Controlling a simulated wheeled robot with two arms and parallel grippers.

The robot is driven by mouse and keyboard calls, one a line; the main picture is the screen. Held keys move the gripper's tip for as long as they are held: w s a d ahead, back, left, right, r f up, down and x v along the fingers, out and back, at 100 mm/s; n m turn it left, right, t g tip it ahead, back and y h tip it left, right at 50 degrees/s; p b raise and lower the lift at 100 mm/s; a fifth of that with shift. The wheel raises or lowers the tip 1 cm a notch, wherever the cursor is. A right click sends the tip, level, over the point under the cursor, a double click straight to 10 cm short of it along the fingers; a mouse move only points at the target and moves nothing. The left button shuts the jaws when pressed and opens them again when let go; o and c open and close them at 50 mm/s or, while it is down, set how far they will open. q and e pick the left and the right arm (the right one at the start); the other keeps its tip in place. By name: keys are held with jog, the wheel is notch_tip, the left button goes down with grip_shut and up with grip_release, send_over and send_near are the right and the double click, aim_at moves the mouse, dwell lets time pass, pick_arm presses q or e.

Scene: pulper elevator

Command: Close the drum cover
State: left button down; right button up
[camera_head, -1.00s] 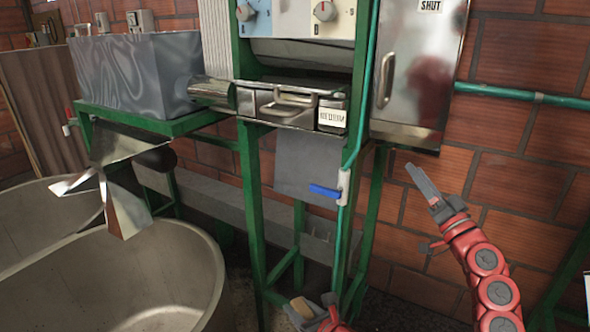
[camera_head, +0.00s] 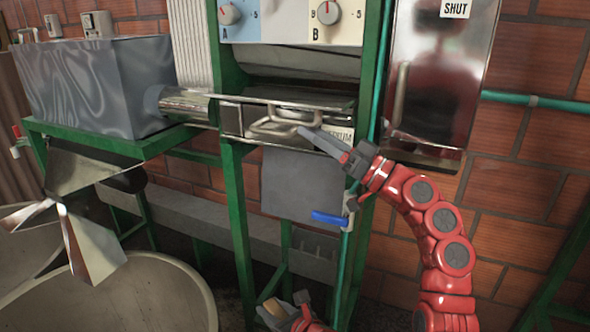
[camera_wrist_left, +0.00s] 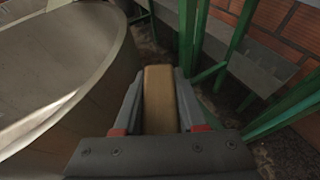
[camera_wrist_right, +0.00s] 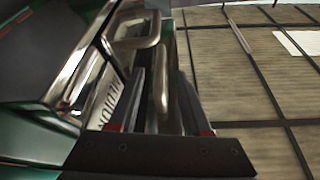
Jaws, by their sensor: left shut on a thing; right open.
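A shiny metal cover (camera_head: 232,118) with a bent bar handle (camera_head: 280,128) sits below the A and B dial panel; I take it for the drum cover. A pale label at its right end is partly hidden by my right gripper (camera_head: 325,142). In the right wrist view the handle (camera_wrist_right: 161,85) reaches between the open fingers of my right gripper (camera_wrist_right: 162,100); I cannot tell whether they touch it. My left gripper (camera_head: 283,308) is low, near the bottom edge. In the left wrist view it is shut on a tan block (camera_wrist_left: 160,98).
A tall metal box (camera_head: 440,70) labelled SHUT hangs to the right. A green frame (camera_head: 238,220) and a blue-handled valve (camera_head: 329,218) stand below the cover. A grey hopper (camera_head: 95,85) is at the left, above a large round tub (camera_head: 150,290).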

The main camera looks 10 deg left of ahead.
aim_at(297, 122)
jog(key=shift+x, duration=2.35)
grip_shut()
